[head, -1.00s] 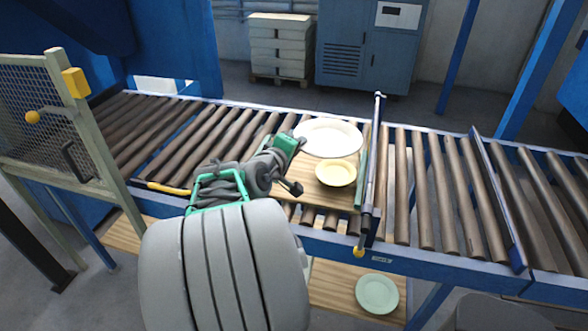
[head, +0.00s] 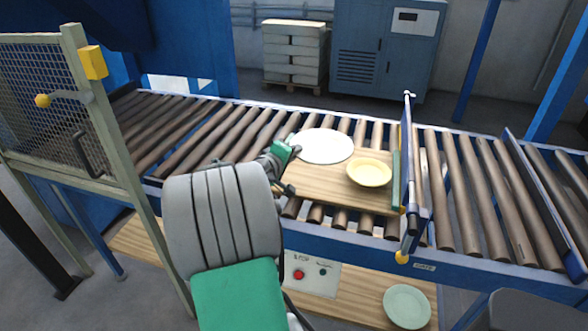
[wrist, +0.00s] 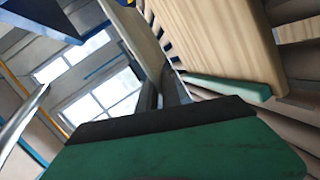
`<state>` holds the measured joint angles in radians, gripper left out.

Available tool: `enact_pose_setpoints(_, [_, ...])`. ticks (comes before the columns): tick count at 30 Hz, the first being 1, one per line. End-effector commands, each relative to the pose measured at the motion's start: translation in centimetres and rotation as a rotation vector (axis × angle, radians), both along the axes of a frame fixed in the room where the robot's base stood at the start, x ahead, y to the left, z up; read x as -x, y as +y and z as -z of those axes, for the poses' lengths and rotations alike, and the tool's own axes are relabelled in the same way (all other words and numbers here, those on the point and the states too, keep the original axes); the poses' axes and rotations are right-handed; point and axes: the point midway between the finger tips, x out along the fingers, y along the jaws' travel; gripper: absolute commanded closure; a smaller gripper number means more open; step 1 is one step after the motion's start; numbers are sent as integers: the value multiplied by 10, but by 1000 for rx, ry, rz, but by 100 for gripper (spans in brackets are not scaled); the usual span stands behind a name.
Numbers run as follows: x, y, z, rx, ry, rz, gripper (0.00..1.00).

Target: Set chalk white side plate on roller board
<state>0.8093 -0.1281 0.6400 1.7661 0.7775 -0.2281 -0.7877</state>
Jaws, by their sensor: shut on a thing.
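The chalk white plate (head: 325,147) is round and shows in the head view at the back left of the wooden roller board (head: 325,186). My gripper (head: 296,150) is shut on the plate's left rim. The plate overlaps the board's back left part in the picture; I cannot tell whether it touches the board. In the wrist view the dark fingers (wrist: 160,92) close on a pale thin edge, likely the plate (wrist: 138,40). The board (wrist: 220,45) fills the right of that view.
A blue gate (head: 407,165) stands across the rollers just right of the board. A pale green plate (head: 407,306) lies on the lower shelf (head: 345,295). A mesh guard (head: 45,85) stands at left.

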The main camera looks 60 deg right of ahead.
Motion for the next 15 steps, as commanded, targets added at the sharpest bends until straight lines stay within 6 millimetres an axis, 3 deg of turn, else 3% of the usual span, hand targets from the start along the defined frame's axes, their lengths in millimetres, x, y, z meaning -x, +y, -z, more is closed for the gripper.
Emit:
enact_pose_setpoints(1, [-12,-8,10,-1,2,-1,100])
enact_pose_setpoints(6, [-32,-26,45,1,2,2,100])
enact_pose_setpoints(11, [-42,-34,59,2,0,4,100])
enact_pose_setpoints(15, [-43,-36,81,-1,3,4,100])
